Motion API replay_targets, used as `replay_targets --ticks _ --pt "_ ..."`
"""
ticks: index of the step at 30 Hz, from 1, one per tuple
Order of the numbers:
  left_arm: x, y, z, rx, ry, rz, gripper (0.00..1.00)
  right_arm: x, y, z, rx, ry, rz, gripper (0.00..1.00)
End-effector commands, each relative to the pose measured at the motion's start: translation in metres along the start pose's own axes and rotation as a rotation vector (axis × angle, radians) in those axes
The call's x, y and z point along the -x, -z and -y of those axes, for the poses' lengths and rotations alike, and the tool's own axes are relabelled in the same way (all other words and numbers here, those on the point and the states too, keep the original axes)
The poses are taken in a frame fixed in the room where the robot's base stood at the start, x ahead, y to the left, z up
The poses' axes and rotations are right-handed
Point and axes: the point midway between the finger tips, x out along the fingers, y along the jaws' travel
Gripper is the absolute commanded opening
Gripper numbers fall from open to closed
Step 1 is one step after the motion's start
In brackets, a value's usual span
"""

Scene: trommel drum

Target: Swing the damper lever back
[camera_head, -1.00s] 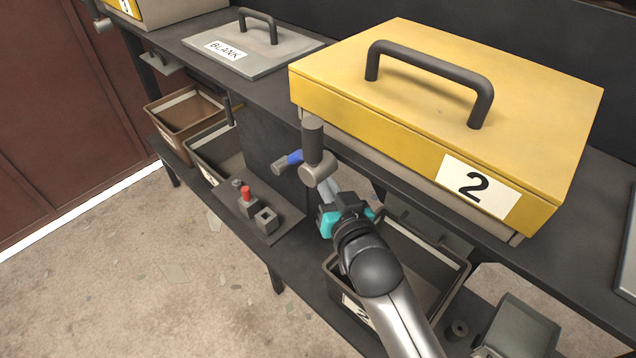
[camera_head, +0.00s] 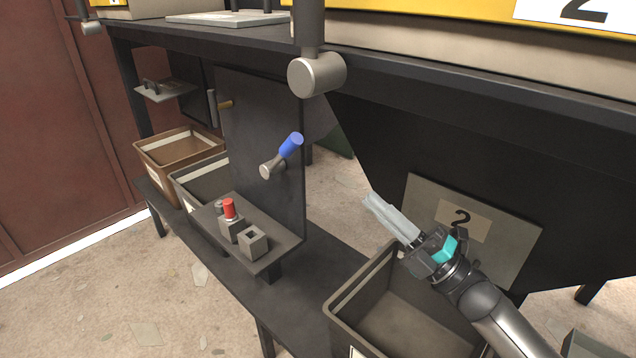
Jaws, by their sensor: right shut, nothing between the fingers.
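The damper lever, a short grey arm with a blue grip (camera_head: 291,146), stands out from a dark upright panel (camera_head: 262,130). The grip tilts up and to the right. My right gripper (camera_head: 369,203) is shut and empty. It lies to the right of the lever and lower in the picture, apart from it. Its fingers point up and to the left, in front of a grey plate marked 2 (camera_head: 500,225). My left gripper is out of view.
An open bin (camera_head: 345,318) stands under my gripper. A round knob on a post (camera_head: 316,75) hangs above. Brown and dark bins stand at left.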

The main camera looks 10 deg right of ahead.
Motion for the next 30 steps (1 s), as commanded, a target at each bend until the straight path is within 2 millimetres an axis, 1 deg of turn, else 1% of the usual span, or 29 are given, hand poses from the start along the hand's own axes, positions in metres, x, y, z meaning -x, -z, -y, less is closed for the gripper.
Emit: replay_targets --ticks 1,4,8,11,24,30 --pt "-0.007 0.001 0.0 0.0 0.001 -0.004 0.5 0.006 -0.001 0.004 0.038 -0.005 -0.023 0.0" --pt "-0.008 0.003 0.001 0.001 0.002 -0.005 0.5 0.009 -0.001 0.002 0.08 -0.014 -0.049 0.0" --pt "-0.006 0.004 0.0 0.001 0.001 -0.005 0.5 0.004 0.0 0.0 0.094 -0.019 -0.06 0.0" --pt "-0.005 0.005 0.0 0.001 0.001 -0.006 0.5 -0.01 0.002 -0.002 0.093 -0.022 -0.06 0.0" --pt "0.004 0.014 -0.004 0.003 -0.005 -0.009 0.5 -0.091 0.006 -0.002 0.091 -0.021 -0.059 0.0" --pt "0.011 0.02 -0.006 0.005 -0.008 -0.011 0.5 -0.117 0.008 -0.002 0.089 -0.02 -0.058 0.0"
